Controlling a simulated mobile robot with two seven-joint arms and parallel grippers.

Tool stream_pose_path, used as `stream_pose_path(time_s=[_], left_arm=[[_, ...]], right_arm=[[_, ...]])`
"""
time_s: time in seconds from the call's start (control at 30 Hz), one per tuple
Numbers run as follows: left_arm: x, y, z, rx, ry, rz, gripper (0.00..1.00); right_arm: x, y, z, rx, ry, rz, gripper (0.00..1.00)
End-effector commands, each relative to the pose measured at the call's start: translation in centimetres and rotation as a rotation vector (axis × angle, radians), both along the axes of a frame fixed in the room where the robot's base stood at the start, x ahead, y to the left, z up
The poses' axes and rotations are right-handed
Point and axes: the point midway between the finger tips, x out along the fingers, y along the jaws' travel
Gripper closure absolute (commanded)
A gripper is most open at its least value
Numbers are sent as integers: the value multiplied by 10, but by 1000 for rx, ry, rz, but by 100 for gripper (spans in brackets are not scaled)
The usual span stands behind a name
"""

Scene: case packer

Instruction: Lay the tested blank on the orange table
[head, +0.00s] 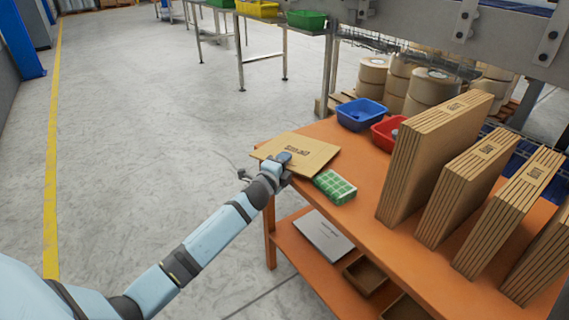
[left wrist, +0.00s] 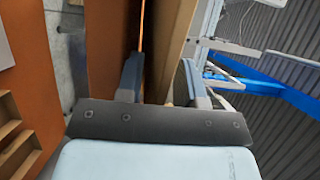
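The tested blank (head: 315,150) is a flat brown cardboard piece with a dark printed mark. In the head view it is at the left end of the orange table (head: 385,235), level or nearly so. My left gripper (head: 284,160) is shut on its near left edge. In the left wrist view the blank (left wrist: 180,40) sits between the two fingers (left wrist: 162,84), with a thin orange strip of table beside it. I cannot tell whether its underside touches the tabletop. My right gripper is not in view.
A green-and-white box (head: 335,187) is close by the blank. A blue bin (head: 360,114) and a red bin (head: 388,133) stand behind. Stacks of upright cardboard blanks (head: 433,150) fill the right. A grey flat item (head: 323,237) lies on the lower shelf. Open floor is at left.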

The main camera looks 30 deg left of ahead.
Motion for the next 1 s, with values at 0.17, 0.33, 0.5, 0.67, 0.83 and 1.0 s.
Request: stream_pose_path(time_s=[0.17, 0.33, 0.5, 0.67, 0.83, 1.0], left_arm=[[0, 0, 0, 0, 0, 0, 66], [-5, -1, 2, 0, 0, -1, 66], [-32, -3, 2, 0, 2, -1, 66], [-68, -5, 2, 0, 3, -1, 66], [-99, -8, 2, -1, 1, -1, 66], [-116, -9, 2, -1, -1, 0, 66]], right_arm=[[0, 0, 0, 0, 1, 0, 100], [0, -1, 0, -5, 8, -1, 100], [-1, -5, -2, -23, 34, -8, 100], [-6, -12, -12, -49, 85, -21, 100], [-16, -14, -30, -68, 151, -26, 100], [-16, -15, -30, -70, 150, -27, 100]])
